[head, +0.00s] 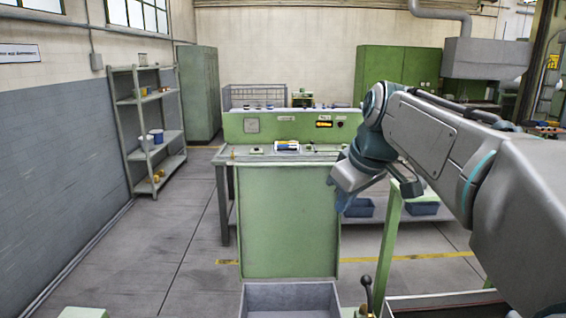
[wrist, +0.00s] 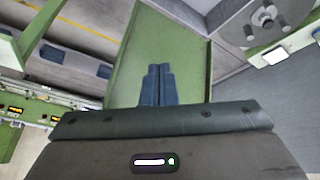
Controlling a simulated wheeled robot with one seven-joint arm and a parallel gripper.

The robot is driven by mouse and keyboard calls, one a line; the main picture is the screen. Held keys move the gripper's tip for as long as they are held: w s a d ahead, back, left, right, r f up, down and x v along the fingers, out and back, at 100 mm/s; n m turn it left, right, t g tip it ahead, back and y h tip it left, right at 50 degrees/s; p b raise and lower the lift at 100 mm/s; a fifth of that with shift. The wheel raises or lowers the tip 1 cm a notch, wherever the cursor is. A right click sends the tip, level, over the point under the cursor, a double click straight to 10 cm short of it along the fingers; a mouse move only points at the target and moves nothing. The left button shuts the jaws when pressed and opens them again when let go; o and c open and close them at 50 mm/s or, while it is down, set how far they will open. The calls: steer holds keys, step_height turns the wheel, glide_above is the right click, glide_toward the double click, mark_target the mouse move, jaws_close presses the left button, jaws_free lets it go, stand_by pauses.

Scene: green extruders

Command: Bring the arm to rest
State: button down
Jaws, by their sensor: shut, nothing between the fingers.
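My arm reaches in from the right side of the head view, bent at the elbow, with its end pointing down. My gripper (head: 343,203) hangs in the air at the right edge of the green machine's front panel (head: 285,225). In the wrist view my gripper's blue fingers (wrist: 158,72) are pressed together with nothing between them. Behind them is a green panel (wrist: 190,50). I cannot tell how far the fingertips are from it.
A grey bin (head: 290,300) sits at the foot of the panel. A lever with a black knob (head: 366,284) stands at the lower right. Blue bins (head: 422,208) lie under the bench behind. A shelf rack (head: 150,130) stands at the left wall. The floor at left is clear.

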steer(key=s+d+f+m+g+h+b, duration=0.1)
steer(key=s+f+m, duration=0.6)
steer(key=s+f, duration=1.2)
step_height(320, 180, down, 3)
steer(key=shift+d+f+m+h+b, duration=0.15)
steer(key=shift+d+m+h+b, duration=0.35)
steer(key=shift+d+b, duration=0.5)
